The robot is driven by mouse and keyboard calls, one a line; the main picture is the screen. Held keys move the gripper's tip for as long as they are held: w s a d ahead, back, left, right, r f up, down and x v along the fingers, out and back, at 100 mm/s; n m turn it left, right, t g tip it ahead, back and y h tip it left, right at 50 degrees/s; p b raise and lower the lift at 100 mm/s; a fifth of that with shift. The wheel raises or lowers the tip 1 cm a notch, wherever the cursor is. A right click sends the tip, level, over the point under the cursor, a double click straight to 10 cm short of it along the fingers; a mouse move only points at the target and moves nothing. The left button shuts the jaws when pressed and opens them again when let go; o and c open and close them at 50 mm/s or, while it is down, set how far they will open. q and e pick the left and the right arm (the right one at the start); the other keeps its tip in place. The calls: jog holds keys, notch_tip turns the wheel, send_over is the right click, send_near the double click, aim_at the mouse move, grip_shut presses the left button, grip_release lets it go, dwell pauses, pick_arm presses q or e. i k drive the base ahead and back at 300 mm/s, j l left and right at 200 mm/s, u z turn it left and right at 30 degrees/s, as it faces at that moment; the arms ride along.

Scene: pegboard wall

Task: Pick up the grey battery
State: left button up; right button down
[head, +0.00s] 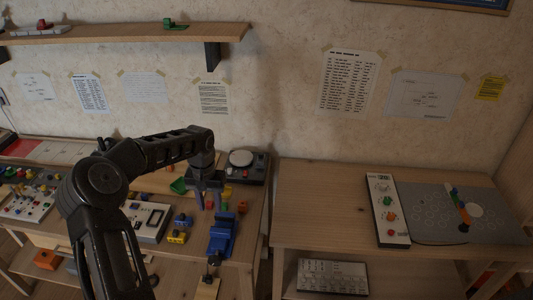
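My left gripper (207,204) points down over the left workbench, among small coloured parts. Its two fingers look apart, and small reddish parts show around and behind them. I cannot pick out a grey battery for certain; the parts near the fingertips are too small and partly hidden by the gripper. A blue vise-like tool (222,234) stands just in front of the gripper. My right gripper is not in view.
Yellow-and-blue blocks (176,237) lie left of the blue tool. A black device with a pale round top (243,159) stands behind the gripper. The right desk (320,225) is bare on its left, with a white control panel (387,211) and grey board (440,208) beyond.

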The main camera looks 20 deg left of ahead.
aim_at(261, 159)
jog(key=i, duration=1.25)
